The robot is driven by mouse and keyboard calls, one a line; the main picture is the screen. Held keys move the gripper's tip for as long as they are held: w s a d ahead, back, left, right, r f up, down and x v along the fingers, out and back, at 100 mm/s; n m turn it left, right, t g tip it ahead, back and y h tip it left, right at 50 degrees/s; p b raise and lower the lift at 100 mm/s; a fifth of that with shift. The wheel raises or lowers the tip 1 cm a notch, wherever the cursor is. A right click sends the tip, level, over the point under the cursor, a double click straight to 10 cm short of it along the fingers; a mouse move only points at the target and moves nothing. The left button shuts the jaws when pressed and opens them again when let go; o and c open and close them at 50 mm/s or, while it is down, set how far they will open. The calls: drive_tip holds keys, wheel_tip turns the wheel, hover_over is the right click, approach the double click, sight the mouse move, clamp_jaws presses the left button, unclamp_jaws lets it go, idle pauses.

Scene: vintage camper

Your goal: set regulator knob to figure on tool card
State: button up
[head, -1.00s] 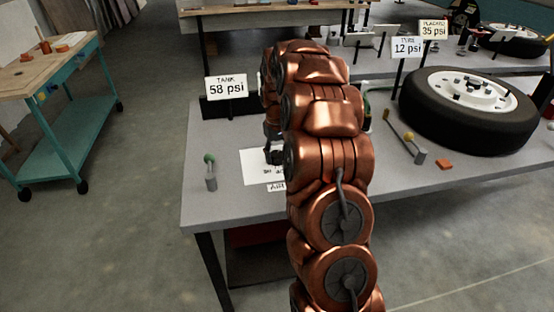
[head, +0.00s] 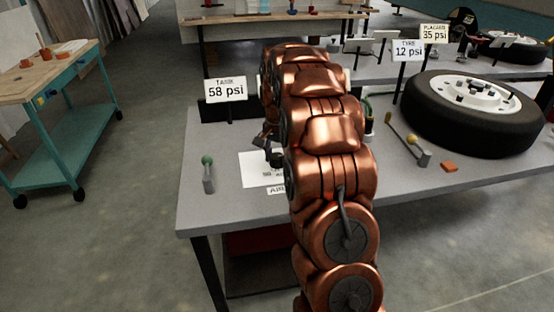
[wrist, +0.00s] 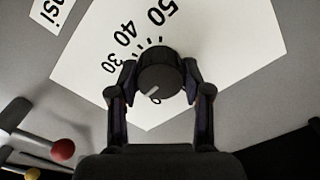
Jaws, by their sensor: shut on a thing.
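The dark round regulator knob (wrist: 160,78) sits over a white dial sheet (wrist: 225,65) in the wrist view. The figures 30, 40 and 50 show at its upper left. A pale pointer line on the knob points to its lower left. My gripper (wrist: 159,70) has its two fingers closed on opposite sides of the knob. In the head view my gripper (head: 268,140) is over the sheet (head: 256,172), partly hidden by my arm. Signs read TANK 58 psi (head: 226,89), TYRE 12 psi (head: 407,49) and PLACARD 35 psi (head: 434,33). I cannot identify a tool card.
A green-topped lever (head: 208,175) stands on the grey bench (head: 230,208) left of the sheet. A teal cart (head: 62,130) stands at left, with open floor between.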

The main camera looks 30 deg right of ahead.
sight(277, 156)
drive_tip(key=m, duration=0.5)
idle(0.5)
drive_tip(key=o, duration=1.2)
drive_tip(key=shift+c, duration=0.2)
wheel_tip(277, 156, up, 12)
idle(0.7)
